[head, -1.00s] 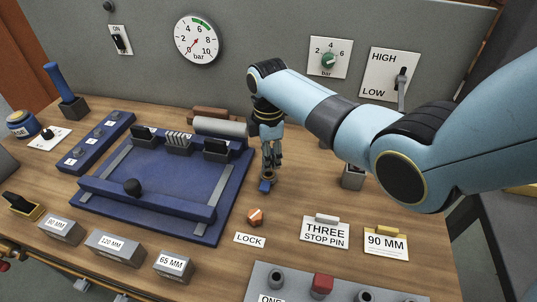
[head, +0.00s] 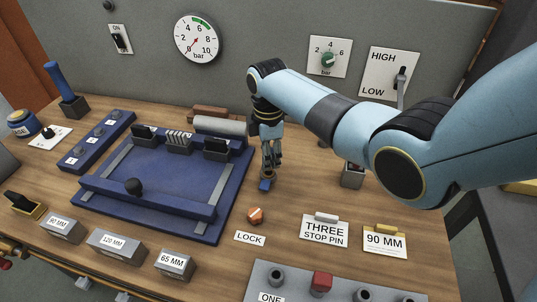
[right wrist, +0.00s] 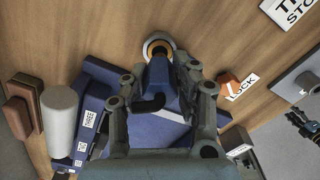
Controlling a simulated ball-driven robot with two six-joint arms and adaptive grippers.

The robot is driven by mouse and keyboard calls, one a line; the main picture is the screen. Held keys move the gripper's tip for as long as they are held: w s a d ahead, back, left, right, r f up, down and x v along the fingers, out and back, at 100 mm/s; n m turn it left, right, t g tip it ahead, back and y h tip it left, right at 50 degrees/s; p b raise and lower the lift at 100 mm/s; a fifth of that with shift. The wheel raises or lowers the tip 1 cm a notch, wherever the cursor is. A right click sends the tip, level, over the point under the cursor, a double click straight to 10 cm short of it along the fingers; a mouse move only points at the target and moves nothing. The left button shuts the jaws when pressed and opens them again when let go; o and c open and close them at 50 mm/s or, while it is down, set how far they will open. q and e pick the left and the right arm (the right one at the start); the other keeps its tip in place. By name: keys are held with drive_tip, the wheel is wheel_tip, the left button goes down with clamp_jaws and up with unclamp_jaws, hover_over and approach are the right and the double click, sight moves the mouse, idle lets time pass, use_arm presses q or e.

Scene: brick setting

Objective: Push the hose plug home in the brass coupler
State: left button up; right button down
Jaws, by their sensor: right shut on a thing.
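My right gripper (head: 268,160) points down at the table, just right of the blue fixture board. It is shut on the blue hose plug, which shows below the fingers in the head view (head: 265,185). In the right wrist view the plug (right wrist: 160,75) lies between the fingers (right wrist: 160,88). I cannot make out the coupler in the head view.
The blue fixture board (head: 150,180) with its bar stands close left of the gripper. An orange knob (head: 255,215) with a LOCK label (head: 250,239) is in front. Bare wood lies right of the gripper. A panel (head: 270,40) with a gauge and switches rises behind.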

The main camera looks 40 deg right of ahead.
drive_tip(key=shift+f, duration=0.2)
drive_tip(key=shift+f+b, duration=1.1)
drive_tip(key=shift+f, duration=0.4)
drive_tip(key=c, duration=1)
unclamp_jaws()
drive_tip(key=shift+o, duration=0.6)
drive_tip(key=o, duration=0.3)
wheel_tip(320, 180, up, 4)
drive_tip(key=p, duration=0.5)
drive_tip(key=shift+r, duration=1)
